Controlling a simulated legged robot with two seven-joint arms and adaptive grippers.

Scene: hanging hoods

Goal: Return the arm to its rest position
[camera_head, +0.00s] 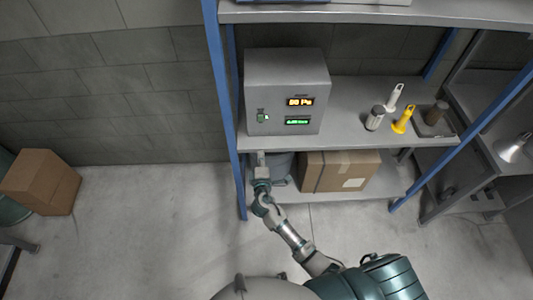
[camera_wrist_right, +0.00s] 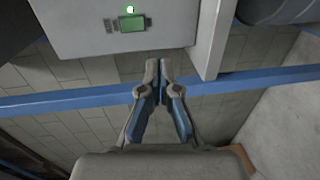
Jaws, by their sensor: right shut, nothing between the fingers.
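My right gripper (camera_head: 261,160) is at the front edge of the middle shelf, below the grey control box. Its arm reaches up from the bottom right of the head view. In the right wrist view the two fingers of the gripper (camera_wrist_right: 159,76) are together with nothing between them. The grey control box (camera_head: 268,72) stands on the shelf with an orange display, a green display and a small green switch. In the right wrist view the box (camera_wrist_right: 80,22) shows a lit green lamp and a green display. My left gripper is not in view.
The grey shelf (camera_head: 348,115) has blue posts (camera_head: 223,105). It bears white, yellow and dark items to the right of the box. A cardboard box (camera_head: 340,172) sits on the lower shelf, close to my arm. Another carton (camera_head: 40,182) stands far left. The floor between is clear.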

